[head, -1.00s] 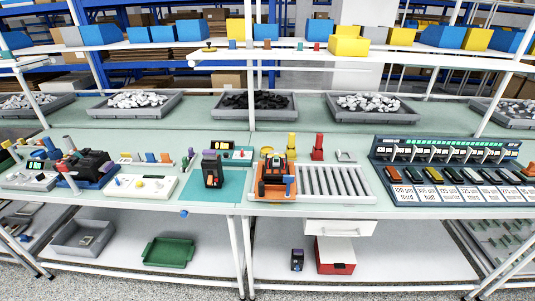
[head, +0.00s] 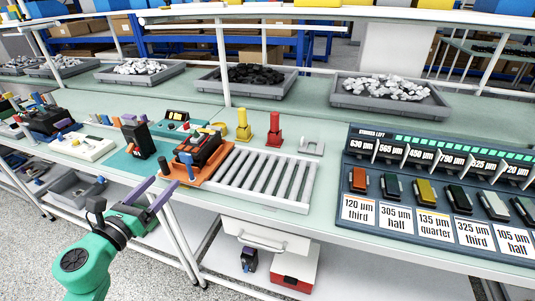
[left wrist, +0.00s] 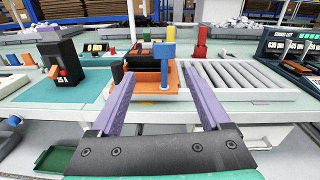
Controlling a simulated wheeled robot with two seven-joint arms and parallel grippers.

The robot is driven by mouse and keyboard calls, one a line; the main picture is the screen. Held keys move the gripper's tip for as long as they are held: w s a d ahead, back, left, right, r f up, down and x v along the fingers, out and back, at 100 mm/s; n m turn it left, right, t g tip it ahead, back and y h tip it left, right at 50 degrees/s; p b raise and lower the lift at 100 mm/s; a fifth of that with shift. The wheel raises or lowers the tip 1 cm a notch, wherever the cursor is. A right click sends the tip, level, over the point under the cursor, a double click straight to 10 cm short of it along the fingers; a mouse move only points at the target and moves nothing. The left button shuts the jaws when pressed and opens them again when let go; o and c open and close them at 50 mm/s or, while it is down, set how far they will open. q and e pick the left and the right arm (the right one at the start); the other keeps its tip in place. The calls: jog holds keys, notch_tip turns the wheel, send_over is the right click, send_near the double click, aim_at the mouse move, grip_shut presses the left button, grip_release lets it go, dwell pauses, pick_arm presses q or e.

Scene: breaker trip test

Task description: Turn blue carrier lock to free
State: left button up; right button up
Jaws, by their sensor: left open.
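The blue carrier lock (head: 187,161) is a small upright blue handle at the front of the orange carrier (head: 211,178), which holds a black breaker (head: 200,148). In the left wrist view the lock (left wrist: 164,49) shows as a blue block on a thin post, near the middle between the fingers. My left gripper (head: 158,190) is open and empty, in front of the table edge and short of the carrier. Its two purple fingers (left wrist: 158,74) point at the carrier and lock without touching them. My right gripper is out of view.
A grey roller track (head: 265,177) lies right of the carrier. Yellow (head: 243,127) and red (head: 274,132) posts stand behind it. A black device (head: 139,138) stands left on a teal mat. A labelled rack (head: 435,195) is at the right. The air before the table edge is clear.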

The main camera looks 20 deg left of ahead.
aim_at(187, 155)
pick_arm(q)
jog(key=shift+m, duration=0.6)
jog(key=w+p, duration=0.1)
jog(key=w, duration=0.3)
jog(key=w+p, duration=0.2)
jog(key=w, duration=0.3)
jog(key=w+r+p, duration=0.1)
jog(key=w, duration=0.3)
jog(key=shift+w+d, duration=0.15)
jog(key=shift+w, duration=0.55)
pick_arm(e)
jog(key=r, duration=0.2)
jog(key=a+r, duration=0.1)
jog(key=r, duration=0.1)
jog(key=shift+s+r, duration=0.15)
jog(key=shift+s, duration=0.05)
pick_arm(q)
jog(key=shift+c, duration=0.3)
